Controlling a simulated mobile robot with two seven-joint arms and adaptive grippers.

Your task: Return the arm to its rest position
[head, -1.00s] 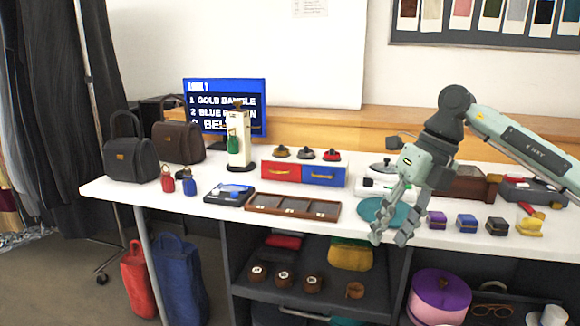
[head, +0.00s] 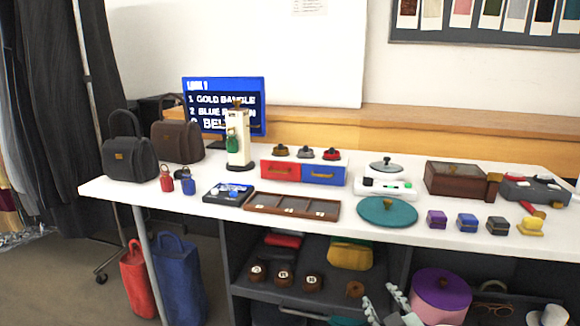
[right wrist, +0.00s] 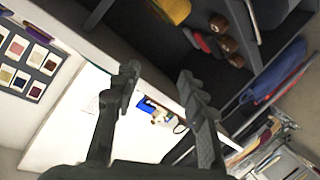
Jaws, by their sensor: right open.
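My right gripper (head: 383,300) shows at the bottom edge of the head view, low in front of the shelves under the table. Only its fingertips and a bit of the hand show there; the rest of the arm is out of the picture. In the right wrist view my right gripper (right wrist: 160,84) has its two fingers spread apart with nothing between them. It is open and empty. My left gripper is in neither view.
The white table (head: 400,237) stands above and behind the gripper, with a teal round mat (head: 387,212), a white scale (head: 386,187) and small boxes on it. A purple round box (head: 440,292) sits on the shelf close to the right of the gripper.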

